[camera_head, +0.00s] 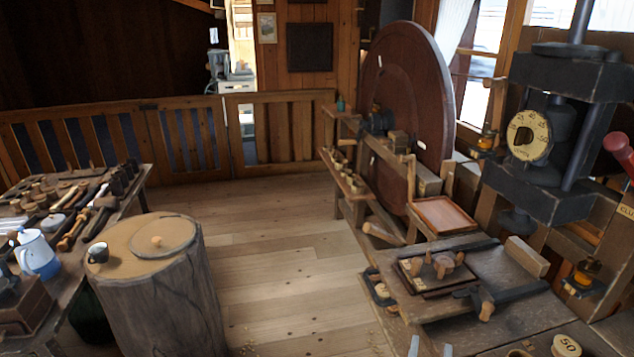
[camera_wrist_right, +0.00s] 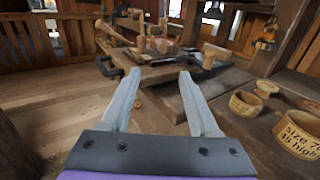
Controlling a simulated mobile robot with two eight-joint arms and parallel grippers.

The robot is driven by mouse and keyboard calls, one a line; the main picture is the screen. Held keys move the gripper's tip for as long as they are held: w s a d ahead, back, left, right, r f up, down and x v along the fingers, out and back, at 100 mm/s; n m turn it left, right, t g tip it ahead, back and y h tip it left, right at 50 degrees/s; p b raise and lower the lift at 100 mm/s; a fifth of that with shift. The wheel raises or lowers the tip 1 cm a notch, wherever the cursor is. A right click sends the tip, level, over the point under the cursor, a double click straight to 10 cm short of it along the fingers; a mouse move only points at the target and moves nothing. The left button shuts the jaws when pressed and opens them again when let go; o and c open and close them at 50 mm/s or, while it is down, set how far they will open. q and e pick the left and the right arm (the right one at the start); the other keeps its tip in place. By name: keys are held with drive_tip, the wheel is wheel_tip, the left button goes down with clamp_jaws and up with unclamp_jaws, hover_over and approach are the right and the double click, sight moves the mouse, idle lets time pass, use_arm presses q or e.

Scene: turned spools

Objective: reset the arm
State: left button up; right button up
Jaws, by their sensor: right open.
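My right gripper (camera_head: 430,347) shows only as two pale fingertips at the bottom edge of the head view, in front of the wooden bench at the right. In the right wrist view the gripper (camera_wrist_right: 160,76) is open, its two pale blue-grey fingers spread wide with nothing between them. The fingers point across the bench (camera_wrist_right: 168,73) towards turned wooden pieces on it. They seem apart from everything, though the exact gap is hard to tell. The rest of the right arm is out of the head view. My left gripper is in neither view.
A tool table stands at left with a white-blue jug (camera_head: 36,254). A black press (camera_head: 555,130) and large wheel (camera_head: 410,110) stand at right. Wooden bowls (camera_wrist_right: 245,103) sit right of the fingers. The middle floor is clear.

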drive_tip(key=s+d+f+m+g+p, duration=0.2)
drive_tip(key=s+d+f+m+g, duration=0.4)
drive_tip(key=m, duration=1.2)
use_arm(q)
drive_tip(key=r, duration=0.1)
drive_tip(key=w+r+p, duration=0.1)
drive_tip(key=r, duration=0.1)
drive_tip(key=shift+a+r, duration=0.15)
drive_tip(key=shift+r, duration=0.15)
use_arm(e)
drive_tip(key=s+a+f+m+g+y, duration=0.3)
drive_tip(key=s+a+m+g+y, duration=0.2)
drive_tip(key=a+m, duration=0.4)
drive_tip(key=s+m+y, duration=0.1)
drive_tip(key=s+m, duration=0.1)
drive_tip(key=m, duration=0.2)
drive_tip(key=shift+a+m+y, duration=0.3)
drive_tip(key=shift+a+y, duration=0.1)
